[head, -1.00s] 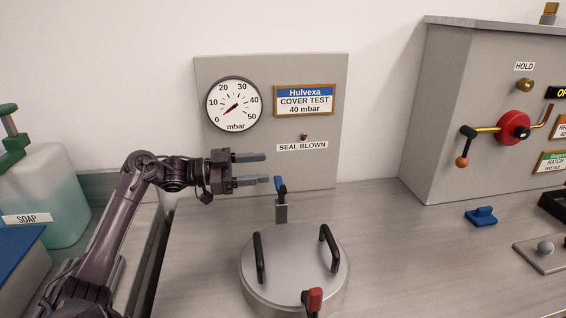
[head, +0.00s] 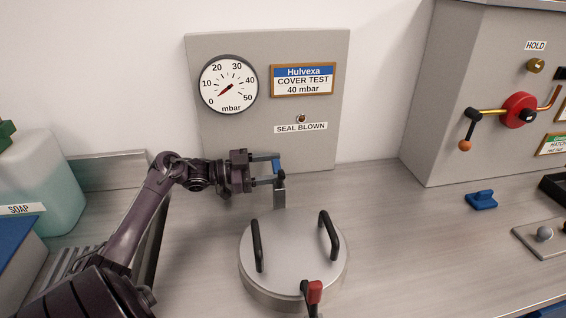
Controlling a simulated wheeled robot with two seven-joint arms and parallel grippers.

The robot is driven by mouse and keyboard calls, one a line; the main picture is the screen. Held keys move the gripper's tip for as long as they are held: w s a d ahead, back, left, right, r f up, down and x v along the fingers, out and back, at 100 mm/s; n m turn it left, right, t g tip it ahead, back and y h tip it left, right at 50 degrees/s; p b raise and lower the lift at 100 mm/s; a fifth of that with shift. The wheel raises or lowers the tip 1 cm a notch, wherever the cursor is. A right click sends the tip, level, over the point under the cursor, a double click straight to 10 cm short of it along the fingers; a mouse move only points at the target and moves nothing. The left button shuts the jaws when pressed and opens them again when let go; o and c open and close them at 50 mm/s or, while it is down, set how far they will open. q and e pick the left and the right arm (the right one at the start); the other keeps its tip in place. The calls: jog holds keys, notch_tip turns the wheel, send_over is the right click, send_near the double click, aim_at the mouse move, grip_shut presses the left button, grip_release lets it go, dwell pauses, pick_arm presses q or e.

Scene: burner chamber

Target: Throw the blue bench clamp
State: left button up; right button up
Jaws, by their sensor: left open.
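The blue bench clamp (head: 276,167) stands upright behind the round metal cover (head: 290,245), its blue handle on top of a grey metal post. My left gripper (head: 270,169) is open, with its fingertips at the blue handle. I cannot tell from this view whether they touch it or whether the handle is between them. The cover has two black handles. A red-tipped clamp (head: 314,291) stands at the cover's front edge. My right gripper is not in view.
A grey panel (head: 315,95) with a pressure gauge (head: 229,84) rises behind the clamp. A soap bottle (head: 40,185) stands at the left. A grey box (head: 450,120) with a red-hubbed lever and a small blue part (head: 481,201) are at the right.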

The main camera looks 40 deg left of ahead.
pick_arm(q)
jog(key=x, duration=0.3)
jog(key=shift+w, duration=0.1)
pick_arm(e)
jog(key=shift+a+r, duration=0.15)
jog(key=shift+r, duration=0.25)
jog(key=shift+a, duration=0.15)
